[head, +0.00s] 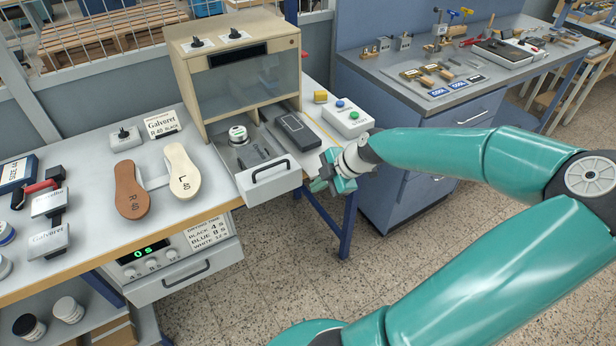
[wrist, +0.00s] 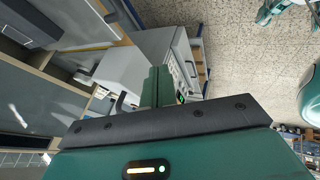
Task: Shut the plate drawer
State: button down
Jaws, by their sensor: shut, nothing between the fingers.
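The plate drawer (head: 271,184) is a light grey drawer with a black bar handle, pulled out from the front of the beige stamping machine (head: 186,80). A round tin (head: 238,136) and a dark plate lie in it. My gripper (head: 321,184) is shut and empty, just right of the drawer front at about handle height. Whether it touches the drawer cannot be told. In the wrist view the shut fingers (wrist: 160,86) point toward the drawer (wrist: 112,72), whose dark handle shows beside them.
A control box (head: 347,118) with green and blue buttons and a black pad (head: 297,131) lie right of the drawer. Insoles (head: 131,190) lie on the bench to the left. A drying unit (head: 165,262) hangs below. The floor in front is clear.

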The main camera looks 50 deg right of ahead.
aim_at(297, 185)
jog(key=shift+w+d+f, duration=0.15)
jog(key=shift+w+f, duration=0.05)
jog(key=shift+w, duration=0.55)
jog(key=shift+w+d+f, duration=0.1)
jog(key=shift+w+f, duration=0.05)
jog(key=shift+w, duration=0.6)
jog(key=shift+w+d+f, duration=0.15)
jog(key=shift+w+f, duration=0.05)
jog(key=shift+w, duration=0.55)
jog(key=shift+w, duration=0.1)
